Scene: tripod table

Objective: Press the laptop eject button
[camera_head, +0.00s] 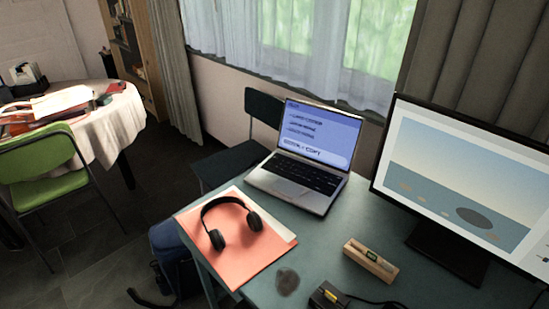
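An open laptop (303,179) stands on the green desk (360,218), near its back left edge. Its screen (316,131) is lit, with a purple-blue page of text. Its dark keyboard (305,174) faces the front. I cannot make out an eject button at this size. Neither of my grippers shows in the head view.
A large monitor (462,184) stands right of the laptop. Black headphones (231,219) lie on an orange folder (232,245) in front of it. A small wooden block (370,260), a dark round object (287,281) and a black device (328,297) lie nearer. A dark chair (228,164) stands behind.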

